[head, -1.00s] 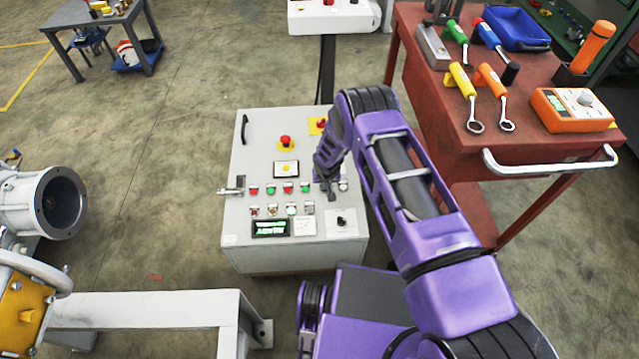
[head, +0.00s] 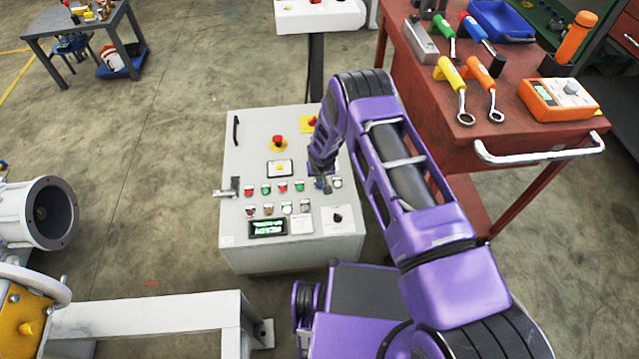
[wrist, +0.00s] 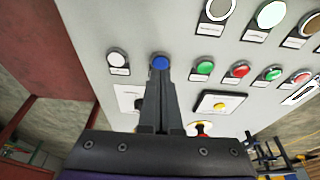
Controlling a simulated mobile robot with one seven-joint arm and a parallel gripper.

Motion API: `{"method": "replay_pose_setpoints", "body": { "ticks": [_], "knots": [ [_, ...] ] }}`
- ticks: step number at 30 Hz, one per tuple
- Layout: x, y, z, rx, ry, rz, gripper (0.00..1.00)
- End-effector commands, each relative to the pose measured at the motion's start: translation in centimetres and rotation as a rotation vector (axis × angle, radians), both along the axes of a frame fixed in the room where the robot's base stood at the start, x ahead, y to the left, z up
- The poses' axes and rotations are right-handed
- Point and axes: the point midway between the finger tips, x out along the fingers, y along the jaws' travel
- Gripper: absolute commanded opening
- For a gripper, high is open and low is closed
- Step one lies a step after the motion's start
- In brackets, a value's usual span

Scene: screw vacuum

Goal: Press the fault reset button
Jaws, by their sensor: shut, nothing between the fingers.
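The grey control panel (head: 240,190) stands on the floor in front of me, with several small push buttons in rows. A blue button (wrist: 160,62) shows in the wrist view, between a white button (wrist: 117,59) and a green button (wrist: 204,67). Their labels are too small to read. My gripper (wrist: 160,80) is shut and empty, its fingertips lined up with the blue button and overlapping its lower edge in the picture. I cannot tell whether they touch it. In the head view my gripper (head: 325,188) is over the right end of the upper button row.
A red emergency stop (head: 278,141) and a black selector knob (head: 338,216) sit on the same panel. A lit display (head: 268,227) is at its lower edge. A red tool cart (head: 500,150) stands close on the right. A white frame (head: 150,315) is at the front left.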

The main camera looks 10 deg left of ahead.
Motion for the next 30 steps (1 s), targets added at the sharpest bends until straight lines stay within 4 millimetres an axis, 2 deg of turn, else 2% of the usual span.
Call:
{"method": "replay_pose_setpoints", "body": {
  "ticks": [1,6,13,19,30],
  "knots": [
    [0.6,0.1,1.9,0.004,-0.006,-0.003,0.00],
    [-0.7,-0.2,5.6,0.001,-0.005,-0.001,0.00],
    [-1.8,-0.5,9.4,0.002,-0.006,-0.002,0.00],
    [-2.3,-0.6,10.8,0.002,-0.005,-0.002,0.00],
    [-2.3,-0.7,10.9,0.001,-0.005,-0.002,0.00]
  ]
}}
